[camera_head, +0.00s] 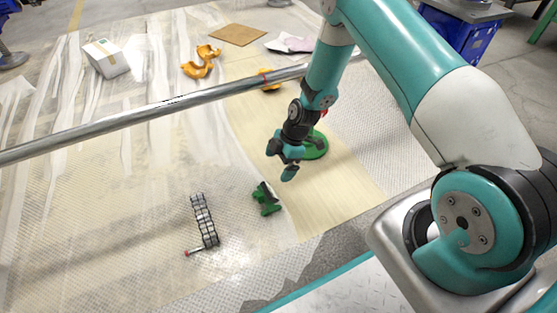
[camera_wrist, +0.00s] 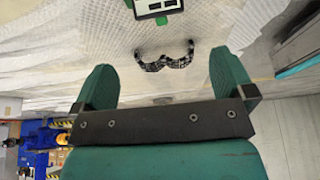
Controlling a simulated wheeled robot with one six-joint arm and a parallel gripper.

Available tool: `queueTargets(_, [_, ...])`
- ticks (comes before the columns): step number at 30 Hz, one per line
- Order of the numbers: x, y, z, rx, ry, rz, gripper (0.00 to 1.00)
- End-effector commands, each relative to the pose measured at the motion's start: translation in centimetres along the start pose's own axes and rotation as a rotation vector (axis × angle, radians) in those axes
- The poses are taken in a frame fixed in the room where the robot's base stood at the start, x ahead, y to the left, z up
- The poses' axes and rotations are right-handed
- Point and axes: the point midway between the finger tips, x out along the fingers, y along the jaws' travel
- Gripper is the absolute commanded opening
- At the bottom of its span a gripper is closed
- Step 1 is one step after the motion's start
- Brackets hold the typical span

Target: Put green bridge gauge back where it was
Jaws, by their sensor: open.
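The green bridge gauge (camera_head: 266,199) sits on the floor covering in the head view, near the left edge of the tan strip. What looks like the same gauge, with a pale display, is cut off by the top edge of the wrist view (camera_wrist: 155,8). My gripper (camera_head: 281,161) is open and empty, above and behind the gauge and apart from it. In the wrist view its two teal fingers (camera_wrist: 163,66) are spread wide with nothing between them. A green round base (camera_head: 316,146) stands behind my gripper, partly hidden by it.
A black mesh strip (camera_head: 204,220) lies left of the gauge, with a small red-tipped piece (camera_head: 190,252) beside it. A long metal pole (camera_head: 150,108) crosses the scene. Orange parts (camera_head: 202,62), a white box (camera_head: 106,58) and a brown sheet (camera_head: 237,34) lie farther back.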

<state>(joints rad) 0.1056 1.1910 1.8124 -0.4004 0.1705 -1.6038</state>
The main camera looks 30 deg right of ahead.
Motion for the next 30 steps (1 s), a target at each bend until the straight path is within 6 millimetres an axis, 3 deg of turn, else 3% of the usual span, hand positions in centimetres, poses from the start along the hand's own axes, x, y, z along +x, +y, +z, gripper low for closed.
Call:
queueTargets(5, [-6.1, 0.6, -4.7, 0.098, 0.003, 0.01, 1.0])
queueTargets(8, [-11.3, -0.4, -9.1, 0.208, 0.003, 0.007, 1.0])
queueTargets(14, [-20.8, -6.1, -16.9, 0.446, 0.0, 0.001, 1.0])
queueTargets(18, [-26.0, -12.0, -20.6, 0.612, -0.009, 0.002, 1.0])
queueTargets(24, [-30.3, -20.4, -22.8, 0.818, -0.02, 0.01, 1.0])
queueTargets(27, [-31.1, -23.1, -23.0, 0.886, -0.026, 0.014, 1.0])
queueTargets(30, [-31.5, -24.6, -23.0, 0.927, -0.028, 0.017, 1.0])
